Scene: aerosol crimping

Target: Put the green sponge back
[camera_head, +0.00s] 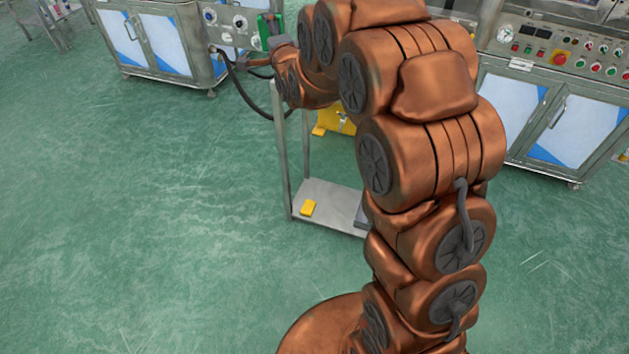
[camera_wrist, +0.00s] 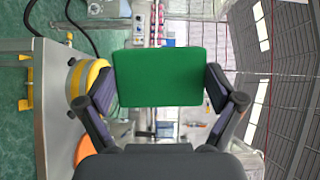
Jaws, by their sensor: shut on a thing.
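The green sponge (camera_wrist: 158,77) is a plain rectangular block, held upright across the middle of the wrist view. My gripper (camera_wrist: 160,92) is shut on it, with one dark finger at each of its side edges. In the head view the green sponge (camera_head: 264,28) shows small at the end of my arm, in front of a cabinet panel. My gripper (camera_head: 279,42) is mostly hidden there by my arm. The sponge looks clear of any surface.
A metal cart stands behind my arm; its lower shelf (camera_head: 325,197) holds a yellow block (camera_head: 308,208). Its top is hidden. Control cabinets (camera_head: 160,45) stand at the back left and right (camera_head: 545,115). The wrist view shows a grey tabletop edge (camera_wrist: 50,120) and a round yellow thing (camera_wrist: 92,76) at left. Green floor is open at left.

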